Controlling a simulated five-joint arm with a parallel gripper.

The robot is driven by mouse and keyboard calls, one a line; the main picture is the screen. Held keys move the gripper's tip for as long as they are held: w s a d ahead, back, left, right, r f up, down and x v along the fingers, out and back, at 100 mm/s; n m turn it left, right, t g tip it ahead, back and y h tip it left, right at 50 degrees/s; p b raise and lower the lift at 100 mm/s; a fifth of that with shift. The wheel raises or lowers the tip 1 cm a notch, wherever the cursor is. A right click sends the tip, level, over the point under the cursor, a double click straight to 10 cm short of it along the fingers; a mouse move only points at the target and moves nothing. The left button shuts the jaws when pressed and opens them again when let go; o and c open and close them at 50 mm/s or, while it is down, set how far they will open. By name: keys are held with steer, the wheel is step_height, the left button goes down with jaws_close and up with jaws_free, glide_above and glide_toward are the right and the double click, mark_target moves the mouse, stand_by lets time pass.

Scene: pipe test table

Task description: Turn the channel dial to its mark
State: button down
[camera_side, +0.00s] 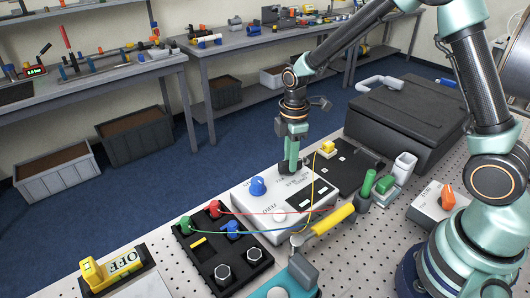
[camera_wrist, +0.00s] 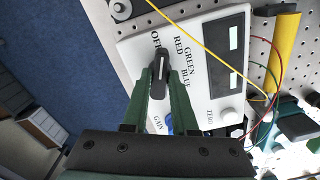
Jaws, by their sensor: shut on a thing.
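The channel dial (camera_wrist: 160,68) is a dark grey knob with a pale line on the white box (camera_side: 270,222). In the wrist view the words OFF, RED, GREEN and BLUE are printed around it. Its far end points toward the gap near OFF and RED; the exact setting is hard to tell. My gripper (camera_wrist: 161,84) is shut on the dial, with a green finger on each side. In the side view my gripper (camera_side: 291,168) reaches down to the far end of the box and hides the dial.
A blue knob (camera_side: 257,186) and a pale ZERO knob (camera_wrist: 230,115) are on the same box. Red, blue and yellow wires cross near it. A black terminal block (camera_side: 222,268) stands in front, a yellow-handled tool (camera_side: 334,220) to the right, and a black case (camera_side: 405,118) behind.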

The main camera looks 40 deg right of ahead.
steer(key=m, duration=0.4)
steer(key=shift+m, duration=0.3)
steer(key=m, duration=0.3)
steer(key=shift+r+m, duration=0.1)
steer(key=shift+m, duration=0.3)
steer(key=m, duration=0.4)
steer(key=shift+a, duration=0.1)
steer(key=m, duration=1.7)
steer(key=shift+a, duration=0.1)
steer(key=c, duration=0.7)
jaws_free()
